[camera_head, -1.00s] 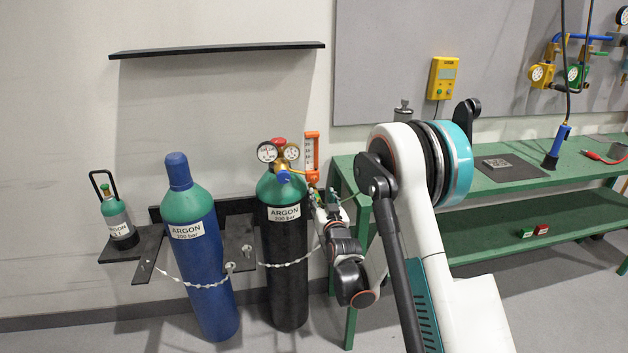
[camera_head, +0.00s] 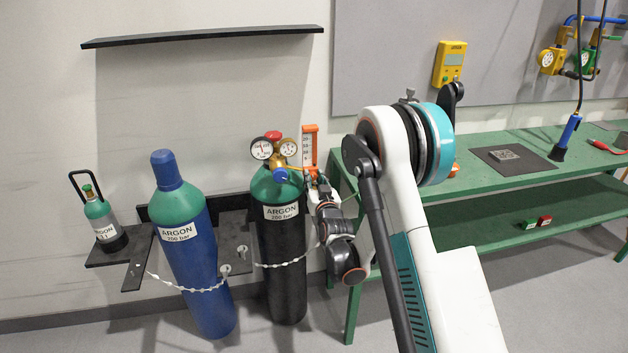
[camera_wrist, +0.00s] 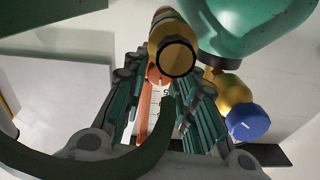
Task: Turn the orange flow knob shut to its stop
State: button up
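The orange flow knob (camera_wrist: 155,75) shows in the wrist view, partly hidden behind a brass fitting (camera_wrist: 174,52). The orange-framed flowmeter (camera_head: 309,146) stands upright beside the round gauges on the black argon cylinder (camera_head: 283,250). Its scale also shows in the wrist view (camera_wrist: 146,108). My gripper (camera_wrist: 168,78) is open, with one finger on each side of the knob area. I cannot tell whether a finger touches the knob. In the head view my gripper (camera_head: 318,186) is just below the flowmeter, and the knob is not clear there.
A blue regulator knob (camera_wrist: 247,122) is right of my fingers. A dark green hose (camera_wrist: 100,160) curves across the wrist view's foreground. A blue argon cylinder (camera_head: 190,255) stands left of the black one. A green workbench (camera_head: 470,185) is to the right.

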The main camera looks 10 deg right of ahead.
grip_shut()
jog(key=shift+m+b, duration=0.3)
jog(key=shift+m, duration=0.5)
jog(key=o, duration=0.7)
grip_release()
notch_tip(320, 180, up, 10)
